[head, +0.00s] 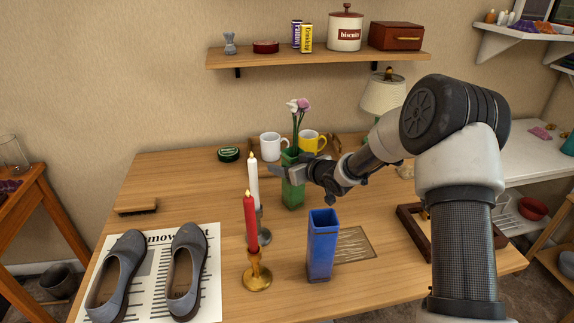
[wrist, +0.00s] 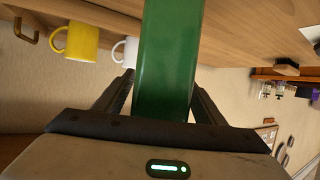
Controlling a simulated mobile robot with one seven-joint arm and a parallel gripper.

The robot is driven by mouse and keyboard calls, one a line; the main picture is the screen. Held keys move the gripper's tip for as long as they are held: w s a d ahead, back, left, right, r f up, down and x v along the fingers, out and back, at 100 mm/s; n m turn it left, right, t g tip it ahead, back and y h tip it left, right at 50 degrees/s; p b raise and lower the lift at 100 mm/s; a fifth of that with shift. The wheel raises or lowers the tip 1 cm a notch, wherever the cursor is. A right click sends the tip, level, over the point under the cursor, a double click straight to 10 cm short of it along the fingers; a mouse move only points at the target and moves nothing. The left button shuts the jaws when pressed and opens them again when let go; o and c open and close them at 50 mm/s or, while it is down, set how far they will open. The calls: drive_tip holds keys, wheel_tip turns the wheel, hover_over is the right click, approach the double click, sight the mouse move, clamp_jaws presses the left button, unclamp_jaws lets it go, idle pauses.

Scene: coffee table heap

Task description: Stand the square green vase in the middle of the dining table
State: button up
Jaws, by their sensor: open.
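The square green vase (head: 292,191) stands upright on the wooden table (head: 180,195), with a white and a pink flower (head: 298,106) in it. My gripper (head: 292,172) is at the vase's upper part in the head view. In the wrist view the vase (wrist: 168,60) fills the space between the two open fingers (wrist: 163,95), one on each side of it. I cannot tell whether the fingers touch it.
A blue vase (head: 322,247) stands in front. White (head: 270,146) and yellow (head: 309,141) mugs are behind. Shoes (head: 186,268) lie front left.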

drive_tip(key=p+v, duration=0.1)
drive_tip(key=v, duration=1.1)
drive_tip(key=shift+r+p, duration=0.3)
drive_tip(key=shift+p, duration=0.05)
